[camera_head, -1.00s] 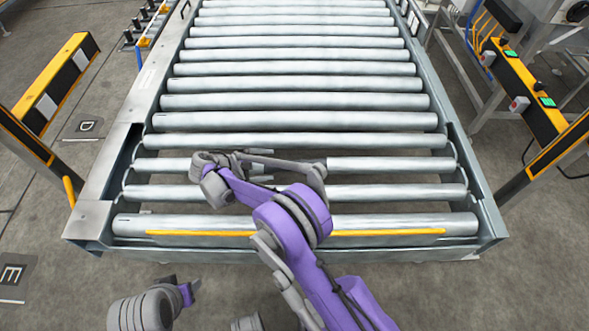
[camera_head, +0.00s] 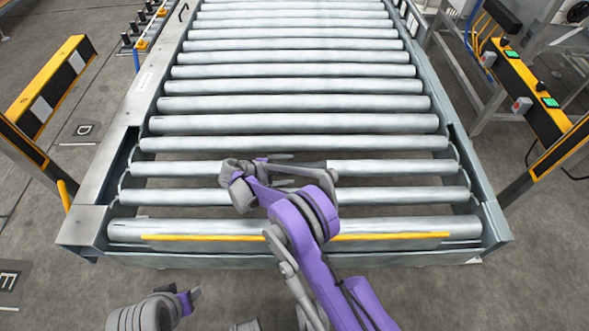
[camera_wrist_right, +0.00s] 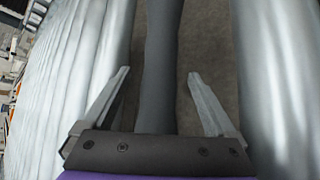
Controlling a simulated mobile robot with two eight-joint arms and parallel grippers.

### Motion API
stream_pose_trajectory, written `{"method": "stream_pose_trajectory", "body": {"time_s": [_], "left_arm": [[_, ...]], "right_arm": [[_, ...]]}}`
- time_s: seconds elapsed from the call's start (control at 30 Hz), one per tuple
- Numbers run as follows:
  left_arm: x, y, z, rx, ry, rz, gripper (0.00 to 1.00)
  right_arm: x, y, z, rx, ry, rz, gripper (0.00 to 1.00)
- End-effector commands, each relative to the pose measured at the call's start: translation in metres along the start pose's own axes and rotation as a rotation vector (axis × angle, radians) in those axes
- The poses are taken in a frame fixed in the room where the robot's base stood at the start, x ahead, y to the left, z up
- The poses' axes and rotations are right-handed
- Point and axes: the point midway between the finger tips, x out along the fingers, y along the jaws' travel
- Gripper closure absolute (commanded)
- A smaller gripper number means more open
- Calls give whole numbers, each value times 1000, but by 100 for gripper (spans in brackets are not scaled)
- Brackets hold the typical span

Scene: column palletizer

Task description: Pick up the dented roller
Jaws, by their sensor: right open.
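The roller under my right gripper (camera_head: 285,169) is the third from the front of the conveyor; its bare right part (camera_head: 400,168) looks light grey, and I cannot make out a dent in the head view. In the right wrist view a dark grey, shaded roller (camera_wrist_right: 162,70) with slightly uneven edges runs between the two fingers. My right gripper (camera_wrist_right: 160,90) is open, one finger on each side of it, with gaps on both sides. My left gripper (camera_head: 192,297) is low at the bottom left, in front of the conveyor and away from the rollers; its jaws are unclear.
Other rollers lie parallel behind and in front, including the front roller (camera_head: 400,226). A yellow bar (camera_head: 200,238) runs along the front. Steel side rails (camera_head: 103,185) flank the bed. Black and yellow posts (camera_head: 556,160) stand at both sides. Floor shows through gaps.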

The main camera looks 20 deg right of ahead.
Motion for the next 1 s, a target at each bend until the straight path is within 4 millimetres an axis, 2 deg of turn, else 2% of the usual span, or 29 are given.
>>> {"method": "stream_pose_trajectory", "body": {"time_s": [0.07, 0.27, 0.77, 1.0], "left_arm": [[1, 0, 0, 0, 0, 0, 50], [1, 0, 0, 0, 0, 0, 50], [1, 0, 0, 0, 0, 0, 50], [1, 0, 0, 0, 0, 0, 50]], "right_arm": [[6, 0, 0, 0, 0, 0, 8], [5, 0, 0, 0, 1, 0, 10], [5, 0, 0, 0, 1, 0, 100], [5, 0, 0, 0, 1, 0, 100]]}}
